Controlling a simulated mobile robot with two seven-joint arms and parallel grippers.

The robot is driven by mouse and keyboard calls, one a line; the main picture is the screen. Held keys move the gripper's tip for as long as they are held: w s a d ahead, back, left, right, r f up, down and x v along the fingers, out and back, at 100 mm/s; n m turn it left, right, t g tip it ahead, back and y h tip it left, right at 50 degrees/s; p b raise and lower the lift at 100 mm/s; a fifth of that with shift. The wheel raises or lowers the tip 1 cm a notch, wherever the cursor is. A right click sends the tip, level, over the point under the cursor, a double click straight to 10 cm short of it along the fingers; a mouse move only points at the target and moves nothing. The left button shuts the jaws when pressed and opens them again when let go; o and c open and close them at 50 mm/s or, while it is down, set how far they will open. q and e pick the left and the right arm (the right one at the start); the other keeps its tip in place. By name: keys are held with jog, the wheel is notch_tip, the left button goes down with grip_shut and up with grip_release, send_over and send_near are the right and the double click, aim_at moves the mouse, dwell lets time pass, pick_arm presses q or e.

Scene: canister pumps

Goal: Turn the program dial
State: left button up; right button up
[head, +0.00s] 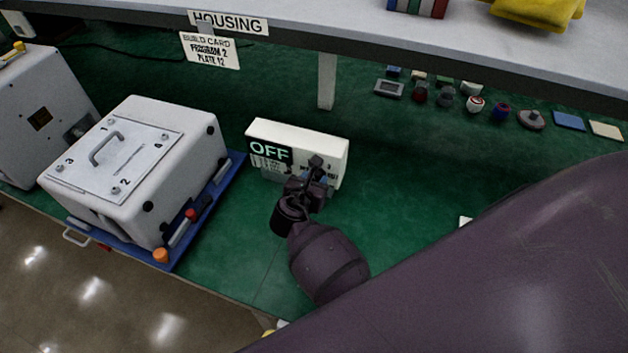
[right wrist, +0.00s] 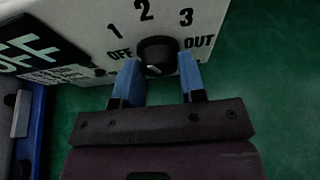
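The program dial (right wrist: 157,52) is a round black knob on the front of a white box (head: 318,140), with OFF, 1, 2, 3 and OUT printed around it. A pale mark shows on its lower left part; I cannot tell for sure which label it points to. The box's black display (head: 270,151) reads OFF. My right gripper (right wrist: 160,60) has its two blue fingers apart, one on each side of the dial. In the head view my right gripper (head: 318,180) hides the dial. My left gripper is out of view.
A white housing (head: 172,130) with a numbered plate stands on a blue tray (head: 228,178) left of the box. Small parts, including a blue square (head: 569,121), lie at the back right. Green bench is clear around the box's right side.

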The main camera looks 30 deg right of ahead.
jog(key=c, duration=0.4)
jog(key=shift+d+r+m+t+p, duration=0.1)
jog(key=shift+m+t+p, duration=0.2)
jog(key=shift+m+p, duration=0.3)
jog(key=shift+c, duration=0.2)
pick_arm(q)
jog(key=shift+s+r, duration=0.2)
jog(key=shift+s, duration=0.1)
pick_arm(e)
jog(key=shift+m+t+y, duration=0.4)
jog(key=shift+m+y, duration=0.1)
jog(key=shift+m, duration=0.1)
jog(key=o, duration=0.9)
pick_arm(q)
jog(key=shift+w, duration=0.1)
pick_arm(e)
jog(key=v, duration=1.1)
jog(key=shift+w, duration=0.1)
